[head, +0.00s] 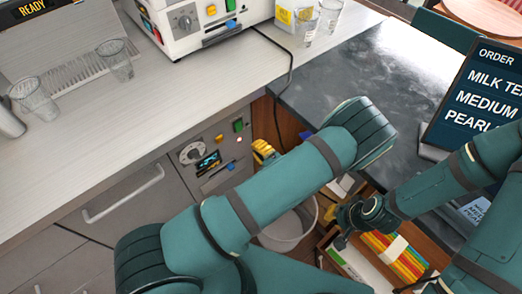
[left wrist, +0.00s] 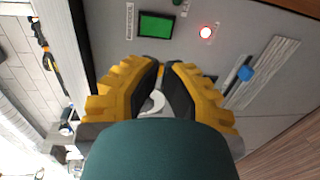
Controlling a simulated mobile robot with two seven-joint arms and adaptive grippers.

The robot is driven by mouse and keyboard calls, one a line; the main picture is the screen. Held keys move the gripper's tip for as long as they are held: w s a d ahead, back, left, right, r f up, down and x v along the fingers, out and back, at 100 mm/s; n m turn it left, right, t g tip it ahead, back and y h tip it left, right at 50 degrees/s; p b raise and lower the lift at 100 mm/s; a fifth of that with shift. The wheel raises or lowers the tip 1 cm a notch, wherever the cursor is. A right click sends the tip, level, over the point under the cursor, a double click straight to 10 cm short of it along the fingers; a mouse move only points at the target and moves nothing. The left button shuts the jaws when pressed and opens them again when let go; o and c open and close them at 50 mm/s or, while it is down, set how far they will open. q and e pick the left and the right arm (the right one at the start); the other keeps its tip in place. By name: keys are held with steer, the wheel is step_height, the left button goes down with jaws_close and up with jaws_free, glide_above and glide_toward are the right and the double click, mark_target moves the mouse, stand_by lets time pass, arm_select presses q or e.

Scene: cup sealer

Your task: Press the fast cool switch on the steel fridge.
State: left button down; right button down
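The steel fridge (head: 175,165) is built in under the counter. Its control panel carries a dial (head: 192,153), a small display (head: 208,161), a green switch (head: 238,125), an orange piece (head: 219,138) and a blue slider piece (head: 213,171). My left gripper (head: 263,150), with yellow fingers, is beside the panel's right end. My right gripper (head: 335,213) is small and partly hidden.
A counter holds glasses (head: 115,60) and a white sealing machine (head: 200,20). A dark counter (head: 335,75) with an order screen (head: 480,95) stands right. A bin (head: 287,230) and a box of coloured items (head: 395,255) are below. A drawer handle (head: 123,194) sticks out left.

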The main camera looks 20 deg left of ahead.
mark_target(237, 129)
arm_select(q)
steer(key=b+x, duration=0.1)
steer(key=x, duration=0.8)
steer(key=shift+w+a+f, duration=0.1)
steer(key=shift+w+a, duration=0.15)
steer(key=shift+a, duration=0.1)
